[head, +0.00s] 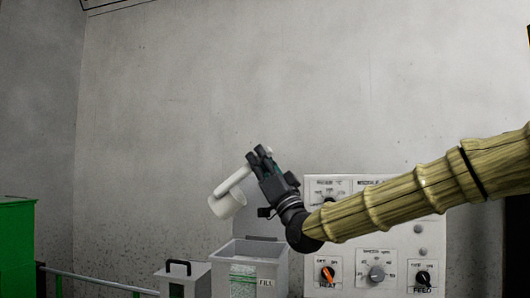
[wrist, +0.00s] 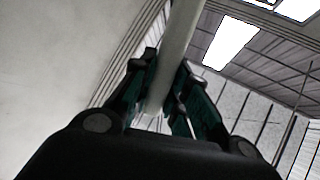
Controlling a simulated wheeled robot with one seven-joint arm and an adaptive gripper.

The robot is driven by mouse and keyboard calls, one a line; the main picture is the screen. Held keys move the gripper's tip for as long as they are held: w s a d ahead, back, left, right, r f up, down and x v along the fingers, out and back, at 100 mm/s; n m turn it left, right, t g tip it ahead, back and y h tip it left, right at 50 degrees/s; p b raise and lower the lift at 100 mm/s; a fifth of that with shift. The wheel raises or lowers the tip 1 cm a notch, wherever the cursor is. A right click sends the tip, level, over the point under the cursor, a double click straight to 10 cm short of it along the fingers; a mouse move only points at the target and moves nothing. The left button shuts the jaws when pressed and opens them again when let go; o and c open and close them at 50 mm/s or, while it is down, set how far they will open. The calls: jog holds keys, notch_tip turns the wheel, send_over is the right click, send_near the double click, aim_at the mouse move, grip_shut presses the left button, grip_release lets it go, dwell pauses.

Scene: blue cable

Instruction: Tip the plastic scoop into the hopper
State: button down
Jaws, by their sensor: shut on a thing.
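The white plastic scoop (head: 226,204) is in my gripper (head: 262,155), held by its handle, in the head view. Its cup hangs tilted at the lower left of the handle. My gripper is shut on the handle, which also shows between the fingers in the wrist view (wrist: 176,55). The hopper (head: 262,255) appears to be the grey open-topped box with a green and white label, below the scoop. The scoop's cup is above and slightly left of the box in the picture. The inside of the cup is hidden.
A white control panel (head: 398,225) with several knobs stands right of the box. A smaller grey box with a black handle (head: 180,267) is at its left.

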jog(key=shift+w+a+r+n+g+y+p, duration=0.2)
jog(key=shift+a+r+n+g+p, duration=0.55)
jog(key=shift+p, duration=1.15)
jog(key=shift+w+a+r+n+g+p, duration=0.4)
jog(key=shift+a+n+g+p, duration=0.55)
jog(key=shift+p, duration=0.9)
jog(key=shift+w+a+r+n+g+y+p, duration=0.15)
jog(key=shift+a+r+n+g+p, duration=0.7)
jog(key=shift+p, duration=1.05)
jog(key=a+g+p, duration=0.1)
jog(key=p, duration=0.1)
jog(key=w+a+n+g+h+p, duration=0.1)
jog(key=p, duration=0.1)
jog(key=shift+a+f+p, duration=0.1)
jog(key=shift+a+p, duration=0.1)
jog(key=shift+p, duration=0.1)
jog(key=w+a+r+n+g+h+p, duration=0.1)
jog(key=a+r+n+g+h+p, duration=0.1)
jog(key=p, duration=0.9)
jog(key=shift+a+r+g, duration=0.45)
jog(key=shift+a+r, duration=0.45)
jog(key=shift+r, duration=0.45)
jog(key=shift+d, duration=0.1)
